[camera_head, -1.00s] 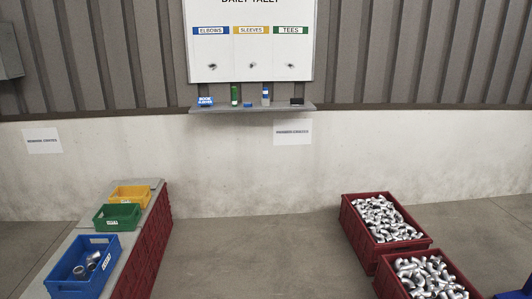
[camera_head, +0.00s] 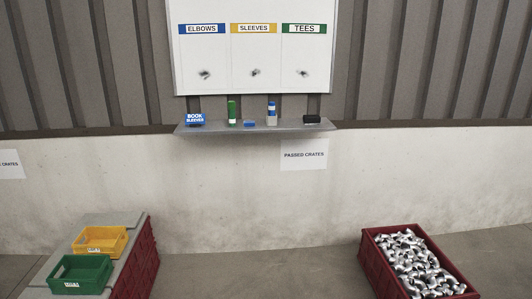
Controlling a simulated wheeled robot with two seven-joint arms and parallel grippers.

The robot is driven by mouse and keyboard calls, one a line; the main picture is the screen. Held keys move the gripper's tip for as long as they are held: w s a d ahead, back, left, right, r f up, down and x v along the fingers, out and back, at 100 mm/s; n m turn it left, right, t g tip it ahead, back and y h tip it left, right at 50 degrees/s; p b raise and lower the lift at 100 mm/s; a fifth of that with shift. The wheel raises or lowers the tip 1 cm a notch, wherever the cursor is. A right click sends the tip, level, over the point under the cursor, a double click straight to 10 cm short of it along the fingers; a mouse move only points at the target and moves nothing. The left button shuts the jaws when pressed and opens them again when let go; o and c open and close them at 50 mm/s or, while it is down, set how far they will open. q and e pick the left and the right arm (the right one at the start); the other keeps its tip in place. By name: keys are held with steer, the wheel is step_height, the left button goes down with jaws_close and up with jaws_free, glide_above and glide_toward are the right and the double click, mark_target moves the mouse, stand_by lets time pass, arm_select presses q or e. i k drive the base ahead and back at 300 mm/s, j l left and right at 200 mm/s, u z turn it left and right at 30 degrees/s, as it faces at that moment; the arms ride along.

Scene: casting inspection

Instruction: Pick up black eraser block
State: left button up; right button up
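A small black block (camera_head: 312,119), which looks like the eraser, lies at the right end of the grey wall shelf (camera_head: 222,129) below the whiteboard. It is small in the picture and its details cannot be made out. Neither of my grippers shows in the head view.
The shelf also holds a blue "BOOK SLEEVES" block (camera_head: 195,120), a green cylinder (camera_head: 232,112), a small blue item (camera_head: 249,123) and a blue-and-grey bottle (camera_head: 271,114). Yellow (camera_head: 119,246) and green (camera_head: 103,280) bins stand left. A red crate (camera_head: 374,263) of metal fittings stands right. Floor between is clear.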

mark_target(308, 120)
steer(key=i+l+z, duration=0.15)
steer(key=i, duration=1.2)
steer(key=i+l+u, duration=0.3)
steer(key=i, duration=0.25)
steer(key=i+l+u, duration=0.35)
steer(key=i+l, duration=0.1)
steer(key=i, duration=0.05)
